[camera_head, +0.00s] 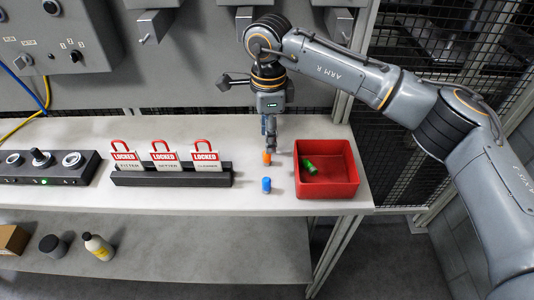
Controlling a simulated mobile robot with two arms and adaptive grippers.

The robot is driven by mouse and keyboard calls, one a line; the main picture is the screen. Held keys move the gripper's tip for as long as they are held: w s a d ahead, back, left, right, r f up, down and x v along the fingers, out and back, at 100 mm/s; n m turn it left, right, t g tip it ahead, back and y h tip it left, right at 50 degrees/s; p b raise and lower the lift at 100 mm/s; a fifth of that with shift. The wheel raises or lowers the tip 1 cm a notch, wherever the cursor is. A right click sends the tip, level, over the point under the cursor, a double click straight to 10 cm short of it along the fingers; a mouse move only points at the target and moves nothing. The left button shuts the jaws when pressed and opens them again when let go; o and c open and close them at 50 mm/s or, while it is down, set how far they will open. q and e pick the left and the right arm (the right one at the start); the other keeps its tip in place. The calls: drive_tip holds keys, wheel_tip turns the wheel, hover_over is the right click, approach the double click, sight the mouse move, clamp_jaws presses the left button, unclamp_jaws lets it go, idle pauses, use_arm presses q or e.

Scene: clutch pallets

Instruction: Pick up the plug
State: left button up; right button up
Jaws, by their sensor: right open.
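My right gripper (270,143) points straight down, with its fingertips just above or around a small orange plug (267,158) on the white bench. It is open. I cannot tell whether the fingers touch the orange plug, as they partly cover its top. A blue plug (266,185) stands on the bench nearer the front edge, apart from the gripper. A green plug (309,168) lies tilted inside the red bin (327,191). My left gripper is not in view.
The red bin stands right of the plugs. A black rack (172,179) with several red "LOCKED" padlock tags is to the left, then a control box (43,180). The bench (150,200) is clear between rack and plugs. A lower shelf holds bottles (98,246).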

sight(267, 158)
drive_tip(key=f, duration=0.1)
drive_tip(key=f+p, duration=0.1)
drive_tip(key=f, duration=0.2)
drive_tip(key=shift+s+a+f+p, duration=0.15)
drive_tip(key=shift+s+f+p, duration=0.1)
drive_tip(key=shift+f+p, duration=0.15)
drive_tip(key=shift+f, duration=0.5)
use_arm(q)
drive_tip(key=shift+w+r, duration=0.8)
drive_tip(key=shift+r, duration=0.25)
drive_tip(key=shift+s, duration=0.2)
use_arm(e)
clamp_jaws()
